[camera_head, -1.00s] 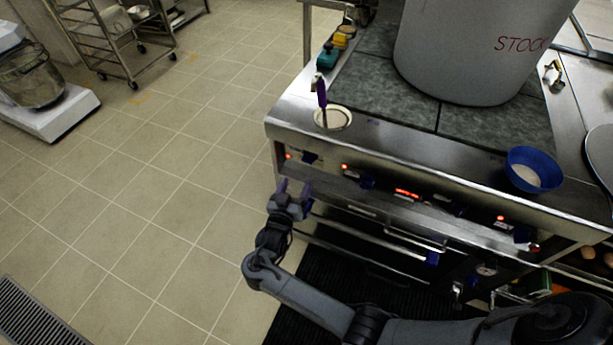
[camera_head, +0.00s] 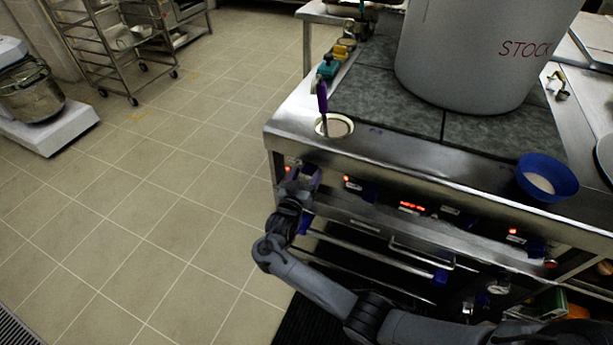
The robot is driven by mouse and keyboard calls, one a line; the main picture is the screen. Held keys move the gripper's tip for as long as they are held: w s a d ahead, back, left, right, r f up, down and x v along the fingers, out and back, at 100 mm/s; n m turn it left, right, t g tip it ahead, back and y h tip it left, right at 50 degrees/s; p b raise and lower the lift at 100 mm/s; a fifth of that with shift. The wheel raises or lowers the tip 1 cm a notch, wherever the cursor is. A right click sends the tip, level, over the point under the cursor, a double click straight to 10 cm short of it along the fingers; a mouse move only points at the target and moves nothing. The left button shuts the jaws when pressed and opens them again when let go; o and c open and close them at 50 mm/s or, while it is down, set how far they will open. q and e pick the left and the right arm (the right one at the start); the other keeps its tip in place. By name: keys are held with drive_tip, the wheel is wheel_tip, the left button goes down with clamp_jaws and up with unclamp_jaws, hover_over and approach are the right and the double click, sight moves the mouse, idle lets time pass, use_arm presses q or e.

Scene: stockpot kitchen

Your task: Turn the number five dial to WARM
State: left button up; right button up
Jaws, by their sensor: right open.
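My right gripper (camera_head: 303,174) is open at the left end of the panel. It covers most of the leftmost dial, and I cannot tell whether its fingers touch that dial. My left gripper is out of view.
A large grey stockpot (camera_head: 470,60) stands on the dark cooktop. A blue bowl (camera_head: 546,180) sits near the front edge. A purple-handled utensil (camera_head: 322,97) stands in a round well. Oven handles (camera_head: 370,262) stick out below the panel. Tiled floor (camera_head: 150,215) lies clear to the left.

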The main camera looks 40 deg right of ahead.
drive_tip(key=shift+w+d, duration=0.25)
drive_tip(key=shift+d, duration=0.15)
drive_tip(key=c, duration=1.1)
drive_tip(key=shift+o, duration=0.2)
drive_tip(key=shift+r+n+p, duration=0.25)
drive_tip(key=shift+n+p, duration=0.65)
drive_tip(key=shift+p, duration=0.2)
drive_tip(key=shift+a+n+p, duration=0.1)
drive_tip(key=shift+n+p, duration=0.95)
drive_tip(key=shift+n, duration=0.15)
drive_tip(key=n+p, duration=0.1)
drive_tip(key=n, duration=0.1)
drive_tip(key=shift+w+n, duration=0.1)
drive_tip(key=shift+n, duration=0.2)
drive_tip(key=n+p, duration=0.1)
drive_tip(key=n, duration=0.1)
drive_tip(key=shift+f+n, duration=0.1)
drive_tip(key=shift+n, duration=0.2)
drive_tip(key=shift+n+g, duration=0.4)
